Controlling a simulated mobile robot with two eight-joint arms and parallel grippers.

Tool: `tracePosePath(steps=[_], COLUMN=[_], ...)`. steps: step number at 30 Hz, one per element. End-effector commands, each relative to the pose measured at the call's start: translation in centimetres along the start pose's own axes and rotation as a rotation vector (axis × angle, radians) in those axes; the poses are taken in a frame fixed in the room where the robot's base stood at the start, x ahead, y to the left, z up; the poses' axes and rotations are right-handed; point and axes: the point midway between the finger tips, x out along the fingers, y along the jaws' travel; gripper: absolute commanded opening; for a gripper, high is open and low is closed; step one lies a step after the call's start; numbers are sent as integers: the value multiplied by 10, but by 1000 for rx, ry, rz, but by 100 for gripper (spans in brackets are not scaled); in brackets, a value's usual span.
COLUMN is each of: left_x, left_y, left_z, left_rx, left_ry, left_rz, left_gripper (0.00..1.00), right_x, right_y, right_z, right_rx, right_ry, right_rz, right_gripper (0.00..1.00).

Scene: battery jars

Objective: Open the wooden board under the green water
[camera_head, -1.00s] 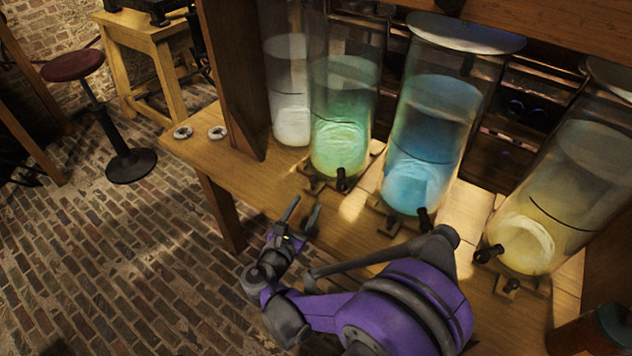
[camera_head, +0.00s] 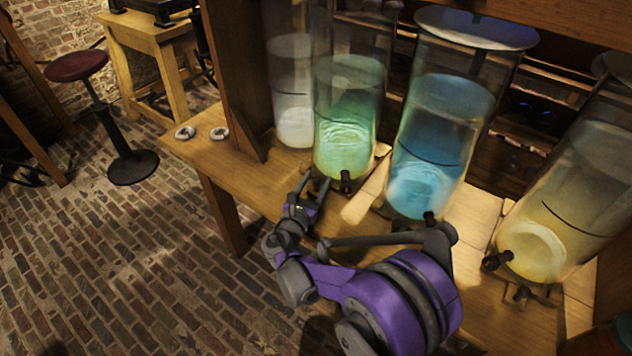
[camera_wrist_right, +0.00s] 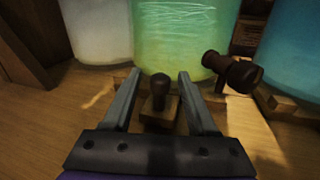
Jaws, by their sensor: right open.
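The jar of green water (camera_head: 346,120) stands on the wooden bench, with a dark tap (camera_head: 346,182) low on its front. In the right wrist view the green jar (camera_wrist_right: 180,35) is straight ahead, with its dark tap (camera_wrist_right: 232,72) to the right. A small wooden board with a dark knob (camera_wrist_right: 160,92) sits at the jar's foot. My right gripper (camera_head: 314,178) is open in front of the jar. In the right wrist view its fingers (camera_wrist_right: 160,78) are on either side of the knob, without visibly gripping it. My left gripper is not in view.
A jar of white liquid (camera_head: 293,95) stands left of the green one. Blue (camera_head: 434,140) and yellow (camera_head: 560,210) jars stand to the right, with taps in front. A wooden post (camera_head: 232,80) rises at the left.

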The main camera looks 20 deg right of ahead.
Motion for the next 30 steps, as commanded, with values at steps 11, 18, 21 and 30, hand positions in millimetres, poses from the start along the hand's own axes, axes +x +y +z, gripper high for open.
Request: tracePosePath(steps=[11, 18, 21, 30], left_x=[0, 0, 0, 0], left_y=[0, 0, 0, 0], left_z=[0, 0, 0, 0], left_rx=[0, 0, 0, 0], left_ry=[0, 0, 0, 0], left_rz=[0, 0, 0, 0], left_gripper=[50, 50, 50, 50], right_x=[0, 0, 0, 0], right_y=[0, 0, 0, 0], right_z=[0, 0, 0, 0], right_rx=[0, 0, 0, 1], right_ry=[0, 0, 0, 0], right_rz=[1, 0, 0, 0], right_gripper=[33, 0, 0, 0])
